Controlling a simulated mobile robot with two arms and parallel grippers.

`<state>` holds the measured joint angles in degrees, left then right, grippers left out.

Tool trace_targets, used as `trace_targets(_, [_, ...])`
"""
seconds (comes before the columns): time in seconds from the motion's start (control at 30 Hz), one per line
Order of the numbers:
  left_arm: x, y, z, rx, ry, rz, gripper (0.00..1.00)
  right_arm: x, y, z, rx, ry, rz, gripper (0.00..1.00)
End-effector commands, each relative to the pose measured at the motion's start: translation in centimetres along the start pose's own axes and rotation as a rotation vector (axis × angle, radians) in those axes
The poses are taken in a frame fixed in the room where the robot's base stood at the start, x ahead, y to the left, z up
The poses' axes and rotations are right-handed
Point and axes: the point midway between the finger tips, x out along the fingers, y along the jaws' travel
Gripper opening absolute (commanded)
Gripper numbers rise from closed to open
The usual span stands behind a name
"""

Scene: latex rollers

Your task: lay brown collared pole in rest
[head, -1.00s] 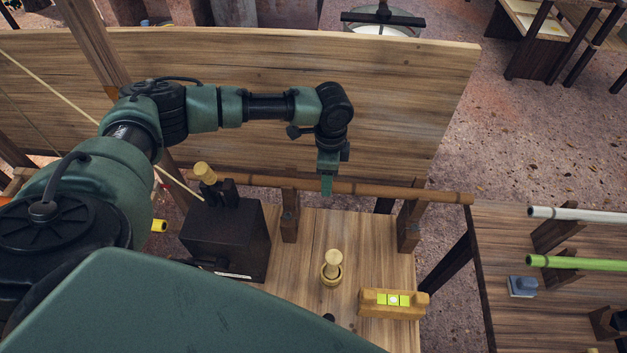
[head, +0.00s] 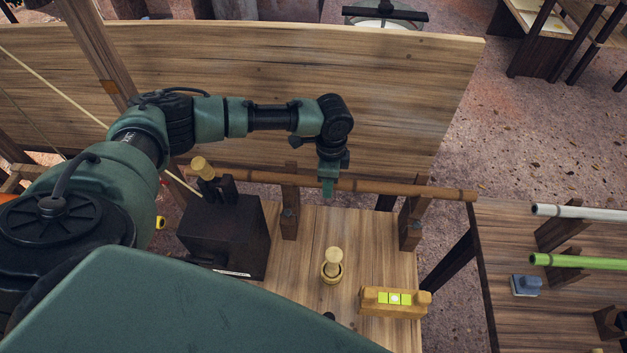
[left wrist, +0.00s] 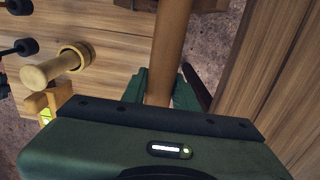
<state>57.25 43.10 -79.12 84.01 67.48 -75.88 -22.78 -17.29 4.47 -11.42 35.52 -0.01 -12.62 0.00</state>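The brown collared pole (head: 380,188) runs nearly level across the wooden bench, with darker rings towards its right end. It crosses the two dark uprights of the rest, the left upright (head: 289,218) and the right upright (head: 411,228). I cannot tell if it is fully seated in them. My left gripper (head: 328,188) points down at the pole between the uprights. In the left wrist view, its fingers (left wrist: 160,92) lie close against both sides of the pole (left wrist: 171,45) and look shut on it. My right gripper is not in view.
A dark box (head: 225,238) with a wooden peg (head: 202,167) stands left of the rest. A pale peg in a ring (head: 332,266) and a spirit level (head: 394,303) lie in front. A tall board (head: 400,100) stands behind. White (head: 580,212) and green (head: 580,261) poles lie on the right table.

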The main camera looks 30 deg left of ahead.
Motion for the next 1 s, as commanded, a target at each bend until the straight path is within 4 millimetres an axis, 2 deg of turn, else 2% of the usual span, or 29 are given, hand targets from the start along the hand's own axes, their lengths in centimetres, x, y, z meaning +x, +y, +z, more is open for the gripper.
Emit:
trace_targets(0.43, [-2.4, -0.1, 0.0, -0.001, 0.001, -0.002, 0.0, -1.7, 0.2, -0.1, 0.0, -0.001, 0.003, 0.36])
trace_targets(1.0, [-5.6, -0.1, -0.1, 0.0, 0.003, -0.002, 0.0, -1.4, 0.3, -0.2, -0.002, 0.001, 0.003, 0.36])
